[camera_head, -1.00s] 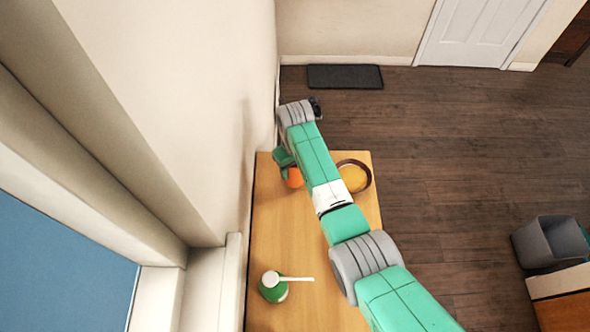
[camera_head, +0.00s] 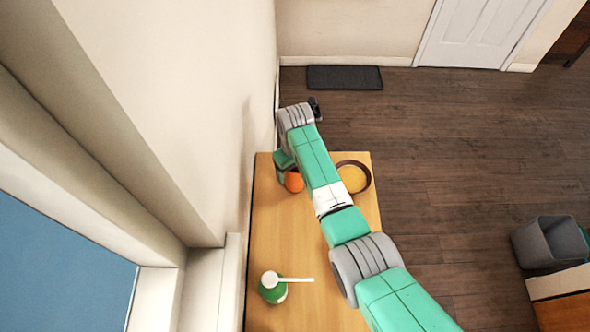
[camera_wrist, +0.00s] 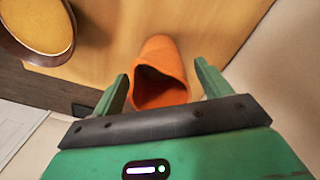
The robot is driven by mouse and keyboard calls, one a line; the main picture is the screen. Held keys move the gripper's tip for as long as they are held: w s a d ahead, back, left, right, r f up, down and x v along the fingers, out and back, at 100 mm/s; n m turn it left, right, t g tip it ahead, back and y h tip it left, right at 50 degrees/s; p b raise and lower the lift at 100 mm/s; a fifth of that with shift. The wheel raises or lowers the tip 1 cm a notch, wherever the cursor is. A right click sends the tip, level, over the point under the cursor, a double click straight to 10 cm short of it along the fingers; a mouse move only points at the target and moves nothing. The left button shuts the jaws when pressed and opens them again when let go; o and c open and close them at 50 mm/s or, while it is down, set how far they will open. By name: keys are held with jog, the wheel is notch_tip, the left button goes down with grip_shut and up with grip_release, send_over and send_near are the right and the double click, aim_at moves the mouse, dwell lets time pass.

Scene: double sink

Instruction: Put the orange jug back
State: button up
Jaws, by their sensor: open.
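The orange jug (camera_head: 294,182) stands on the wooden counter near its far end, close to the wall. In the wrist view the jug (camera_wrist: 161,68) shows its dark open mouth. My gripper (camera_wrist: 162,72) is open, with one green finger on each side of the jug. Small gaps show between the fingers and the jug, and the gripper holds nothing. In the head view the fingers are mostly hidden by my wrist.
A round brown-rimmed dish (camera_head: 367,184) lies to the right of the jug near the counter edge. A green bottle with a white pump (camera_head: 273,289) stands at the near left of the counter (camera_head: 270,230). The wall borders the counter's left side.

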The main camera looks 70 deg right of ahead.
notch_tip(320, 180, up, 11)
jog(key=shift+f+p, duration=0.1)
jog(key=shift+p, duration=0.55)
